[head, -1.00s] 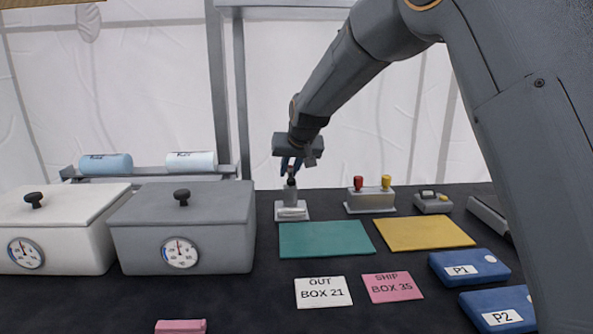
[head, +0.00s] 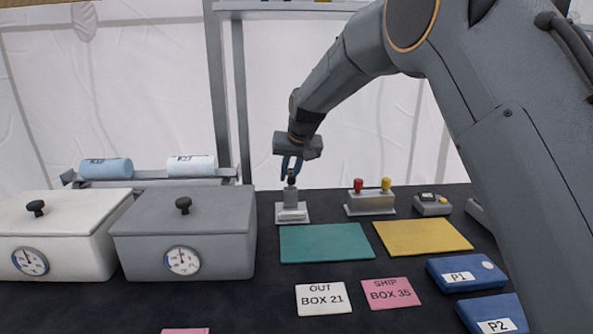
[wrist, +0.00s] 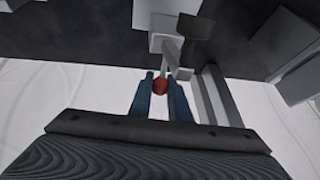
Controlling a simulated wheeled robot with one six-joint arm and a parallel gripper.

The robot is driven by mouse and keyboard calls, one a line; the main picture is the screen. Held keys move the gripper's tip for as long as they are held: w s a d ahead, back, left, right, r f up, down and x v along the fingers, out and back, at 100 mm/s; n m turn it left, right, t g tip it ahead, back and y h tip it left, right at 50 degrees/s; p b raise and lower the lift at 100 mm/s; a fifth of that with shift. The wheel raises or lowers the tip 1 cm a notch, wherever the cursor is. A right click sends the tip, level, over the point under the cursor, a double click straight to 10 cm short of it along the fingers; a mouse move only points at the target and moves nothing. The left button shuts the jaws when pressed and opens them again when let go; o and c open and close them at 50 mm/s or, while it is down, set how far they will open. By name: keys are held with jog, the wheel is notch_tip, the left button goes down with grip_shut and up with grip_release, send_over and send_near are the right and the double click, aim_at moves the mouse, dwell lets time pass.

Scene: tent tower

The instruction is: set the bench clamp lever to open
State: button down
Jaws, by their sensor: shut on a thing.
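The bench clamp (head: 291,212) is a small grey device on a pale base plate, at the back of the bench in the head view. Its lever ends in a red knob (wrist: 160,87), seen in the wrist view. My gripper (head: 291,168) is over the clamp with its blue fingers pointing down at the lever top. In the wrist view my gripper (wrist: 160,88) has one finger on each side of the red knob, shut on it. The fingers and their small size in the head view hide the lever's exact angle.
A block with a red and a yellow knob (head: 371,203) stands right of the clamp. A green mat (head: 325,243) and a yellow mat (head: 422,236) lie in front. A grey lidded box (head: 190,245) stands close on the left.

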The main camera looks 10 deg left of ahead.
aim_at(290, 175)
jog(key=shift+s+d+f, duration=0.1)
jog(key=shift+s+f, duration=0.1)
jog(key=shift+f, duration=0.15)
jog(key=c, duration=1.7)
grip_release()
jog(key=shift+r, duration=0.1)
jog(key=shift+o, duration=0.2)
jog(key=shift+r, duration=0.1)
jog(key=shift+r, duration=0.3)
jog(key=b+v, duration=0.1)
jog(key=v, duration=0.6)
jog(key=shift+s, duration=0.15)
jog(key=shift+r, duration=0.1)
